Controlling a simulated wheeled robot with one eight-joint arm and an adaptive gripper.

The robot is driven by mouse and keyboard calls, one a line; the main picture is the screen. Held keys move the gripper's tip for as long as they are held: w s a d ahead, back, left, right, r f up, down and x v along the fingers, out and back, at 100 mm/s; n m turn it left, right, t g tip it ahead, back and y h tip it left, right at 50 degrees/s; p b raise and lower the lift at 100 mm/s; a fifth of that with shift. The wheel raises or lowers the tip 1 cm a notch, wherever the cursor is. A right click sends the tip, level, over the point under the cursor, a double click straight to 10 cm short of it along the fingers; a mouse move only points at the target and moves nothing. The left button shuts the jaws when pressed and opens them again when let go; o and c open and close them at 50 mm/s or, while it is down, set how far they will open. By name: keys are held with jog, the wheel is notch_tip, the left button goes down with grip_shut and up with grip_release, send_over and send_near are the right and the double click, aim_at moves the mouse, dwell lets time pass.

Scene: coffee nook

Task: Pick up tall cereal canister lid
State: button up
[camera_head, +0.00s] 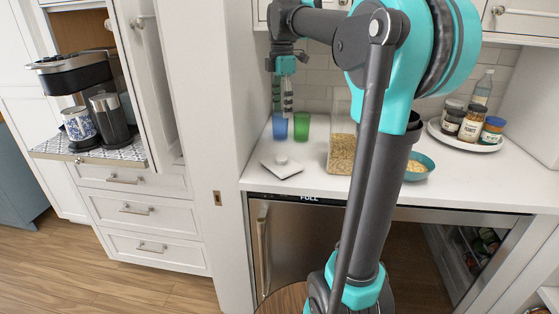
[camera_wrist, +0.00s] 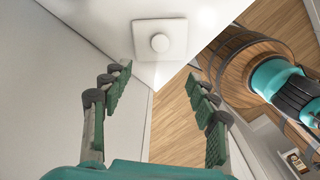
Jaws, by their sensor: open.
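The canister lid (camera_head: 282,167) is a white square plate with a round knob on top. It lies flat on the white counter near the front edge, and it also shows in the wrist view (camera_wrist: 176,51), at the top centre. The tall clear cereal canister (camera_head: 341,157) stands to its right, partly hidden by my arm. My gripper (camera_head: 283,106) is open and empty, above the back of the counter with fingers pointing down. In the wrist view its fingers (camera_wrist: 159,85) are spread apart, with the lid beyond their tips and nothing between them.
A blue cup (camera_head: 280,128) and a green cup (camera_head: 301,127) stand behind the lid, close below my gripper. A teal bowl (camera_head: 424,165) is right of the canister. A round tray (camera_head: 434,130) with jars is at far right. A coffee machine (camera_head: 75,75) is at left.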

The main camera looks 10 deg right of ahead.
send_over(281, 158)
notch_tip(281, 158, down, 12)
jog(key=shift+w+d+r, duration=0.1)
jog(key=shift+d, duration=0.05)
jog(key=shift+f, duration=2.75)
jog(key=shift+c, duration=0.5)
jog(key=c, duration=1.1)
jog(key=shift+r, duration=0.1)
